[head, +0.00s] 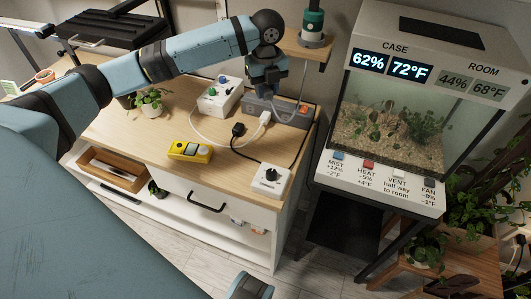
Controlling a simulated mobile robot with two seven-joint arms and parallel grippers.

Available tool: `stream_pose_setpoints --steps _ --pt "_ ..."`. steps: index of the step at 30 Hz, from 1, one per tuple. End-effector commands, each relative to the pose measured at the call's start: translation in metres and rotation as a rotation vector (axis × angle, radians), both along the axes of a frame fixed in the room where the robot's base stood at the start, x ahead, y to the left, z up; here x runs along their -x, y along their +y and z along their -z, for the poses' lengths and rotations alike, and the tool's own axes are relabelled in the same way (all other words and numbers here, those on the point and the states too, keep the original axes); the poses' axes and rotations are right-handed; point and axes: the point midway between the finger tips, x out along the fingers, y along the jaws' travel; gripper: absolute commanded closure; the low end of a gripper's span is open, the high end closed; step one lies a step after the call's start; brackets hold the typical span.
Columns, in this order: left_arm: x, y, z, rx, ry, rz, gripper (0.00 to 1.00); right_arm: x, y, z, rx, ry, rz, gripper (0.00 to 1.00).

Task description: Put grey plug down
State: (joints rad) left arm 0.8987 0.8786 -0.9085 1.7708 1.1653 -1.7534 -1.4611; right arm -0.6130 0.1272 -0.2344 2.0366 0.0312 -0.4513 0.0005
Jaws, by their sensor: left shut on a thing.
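My left gripper (265,92) points down over the back right of the wooden cabinet top, at the grey power strip (289,115) with its orange switch. It is shut on the grey plug, which is mostly hidden by the fingers. I cannot tell whether the plug touches the strip. A black plug (238,129) lies on the wood left of the strip's front. A white plug (265,118) is at the strip's front edge. My right gripper is not in view.
A white box with knobs (219,97), a yellow box (190,151) and a white dial box (270,179) stand on the cabinet top (130,130). A potted plant (150,102) is at left. A glass case (395,120) stands right. Wood between the boxes is partly clear, crossed by cords.

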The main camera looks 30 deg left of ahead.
Motion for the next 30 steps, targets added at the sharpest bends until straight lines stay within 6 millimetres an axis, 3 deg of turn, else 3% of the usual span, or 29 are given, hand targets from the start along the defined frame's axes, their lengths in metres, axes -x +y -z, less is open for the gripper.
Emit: stream_pose_setpoints --steps 4,7,21,30 --pt "-0.005 0.005 -0.005 0.000 0.001 -0.047 1.00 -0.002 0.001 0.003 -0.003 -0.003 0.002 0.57" --pt "-0.005 0.005 0.006 -0.002 0.003 -0.056 1.00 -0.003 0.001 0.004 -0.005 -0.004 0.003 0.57" --pt "-0.005 0.006 0.125 -0.002 0.003 -0.055 1.00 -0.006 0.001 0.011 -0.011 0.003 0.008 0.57" --pt "-0.006 0.005 0.153 -0.002 0.001 -0.054 1.00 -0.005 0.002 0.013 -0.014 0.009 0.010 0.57"
